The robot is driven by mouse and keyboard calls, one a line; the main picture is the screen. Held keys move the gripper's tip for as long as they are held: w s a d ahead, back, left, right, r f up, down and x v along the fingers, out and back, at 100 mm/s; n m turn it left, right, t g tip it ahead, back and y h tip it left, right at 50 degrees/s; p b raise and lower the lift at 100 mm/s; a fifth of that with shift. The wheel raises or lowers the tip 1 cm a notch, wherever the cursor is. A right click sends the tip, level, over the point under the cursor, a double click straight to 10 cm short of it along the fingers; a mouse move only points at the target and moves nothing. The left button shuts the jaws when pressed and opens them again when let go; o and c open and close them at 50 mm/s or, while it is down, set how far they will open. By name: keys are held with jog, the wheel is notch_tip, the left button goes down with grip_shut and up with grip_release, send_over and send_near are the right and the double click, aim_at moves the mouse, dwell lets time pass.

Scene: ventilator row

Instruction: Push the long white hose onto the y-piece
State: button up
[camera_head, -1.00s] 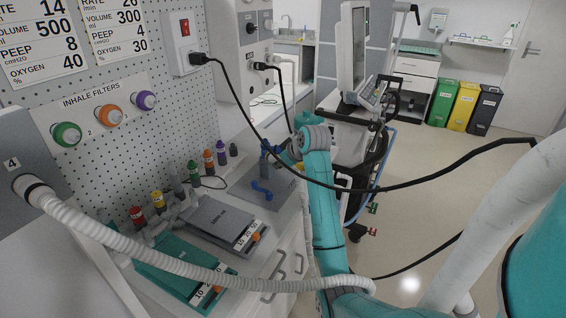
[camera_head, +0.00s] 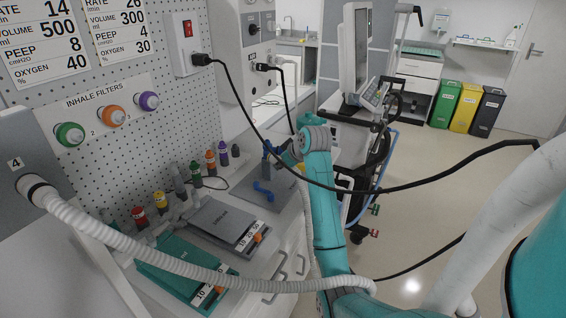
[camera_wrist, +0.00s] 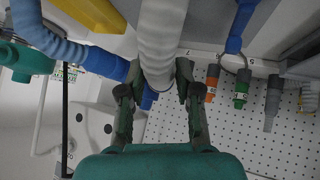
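In the wrist view my gripper (camera_wrist: 160,76) has one finger on each side of a pale corrugated hose (camera_wrist: 162,35) and appears closed on it near its end. A small blue piece (camera_wrist: 148,98) shows just beyond the hose end; I cannot tell whether they touch. In the head view the long white hose (camera_head: 150,254) runs from port 4 across the counter front and passes out of sight at my arm. I cannot tell for sure which blue part is the y-piece. The fingers are too small to read in the head view.
A grey folder (camera_head: 226,222) and a teal folder (camera_head: 170,282) lie on the counter. Several colour-banded connectors (camera_head: 139,216) stand along the wall. A ventilator cart (camera_head: 352,125) stands behind; open floor lies right.

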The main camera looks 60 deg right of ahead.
jog(key=o, duration=0.4)
jog(key=v, duration=1.2)
